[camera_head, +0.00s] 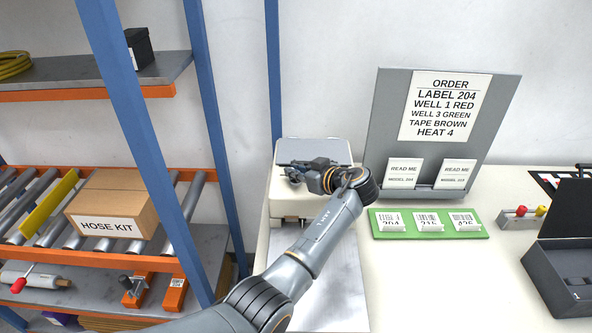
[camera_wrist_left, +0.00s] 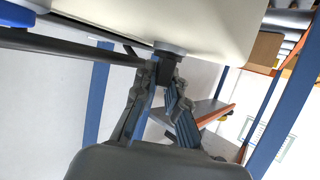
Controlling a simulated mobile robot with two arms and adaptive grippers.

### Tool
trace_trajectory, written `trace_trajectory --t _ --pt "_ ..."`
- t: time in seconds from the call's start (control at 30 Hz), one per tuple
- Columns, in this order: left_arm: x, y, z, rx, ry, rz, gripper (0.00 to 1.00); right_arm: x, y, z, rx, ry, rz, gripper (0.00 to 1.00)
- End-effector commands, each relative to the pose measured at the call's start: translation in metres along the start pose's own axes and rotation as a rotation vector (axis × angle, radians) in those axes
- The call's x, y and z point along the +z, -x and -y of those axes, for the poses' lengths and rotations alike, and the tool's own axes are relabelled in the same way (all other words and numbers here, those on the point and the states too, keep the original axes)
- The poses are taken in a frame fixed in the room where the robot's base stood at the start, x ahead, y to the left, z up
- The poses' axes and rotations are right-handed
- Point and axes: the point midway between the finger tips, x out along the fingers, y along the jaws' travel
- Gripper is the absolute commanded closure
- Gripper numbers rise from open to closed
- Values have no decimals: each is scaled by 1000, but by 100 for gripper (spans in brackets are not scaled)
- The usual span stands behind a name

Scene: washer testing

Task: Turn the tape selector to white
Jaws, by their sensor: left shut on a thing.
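A cream machine (camera_head: 283,212) with a grey top panel stands at the left end of the pale bench. My left gripper (camera_head: 305,173) reaches over it, and the wrist hides part of its front. In the left wrist view a dark knob (camera_wrist_left: 166,70) sticks out of the machine's cream body (camera_wrist_left: 215,25); it appears to be the tape selector. My left gripper (camera_wrist_left: 163,88) is shut on this knob. The colour marks and the knob's setting cannot be read. My right gripper is not in view.
A grey board (camera_head: 385,110) behind the bench carries an order sheet (camera_head: 445,107) reading "TAPE BROWN". A green tray (camera_head: 430,233) with label cards and a dark open box (camera_head: 560,265) lie to the right. A blue-posted rack with a hose kit box (camera_head: 112,203) stands left.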

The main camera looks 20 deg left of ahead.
Motion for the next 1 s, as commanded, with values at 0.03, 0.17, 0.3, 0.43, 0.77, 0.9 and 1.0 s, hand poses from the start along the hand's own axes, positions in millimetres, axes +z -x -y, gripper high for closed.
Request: trace_trajectory --t 0.03,0.17,0.3,0.43,0.77,0.9,1.0 --pt "-1 0 1 21 -8 -1 100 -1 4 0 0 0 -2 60" --pt "-2 0 2 95 -39 -1 100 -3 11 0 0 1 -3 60" --pt "-2 0 2 199 -83 -2 100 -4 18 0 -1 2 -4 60" --pt "-3 0 2 303 -125 -2 100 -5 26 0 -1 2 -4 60" --pt "-5 0 2 533 -220 -3 100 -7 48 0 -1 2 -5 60" --pt "-4 0 1 599 -249 -3 100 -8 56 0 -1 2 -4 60" --pt "-4 0 1 634 -263 -3 100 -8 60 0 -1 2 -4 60"
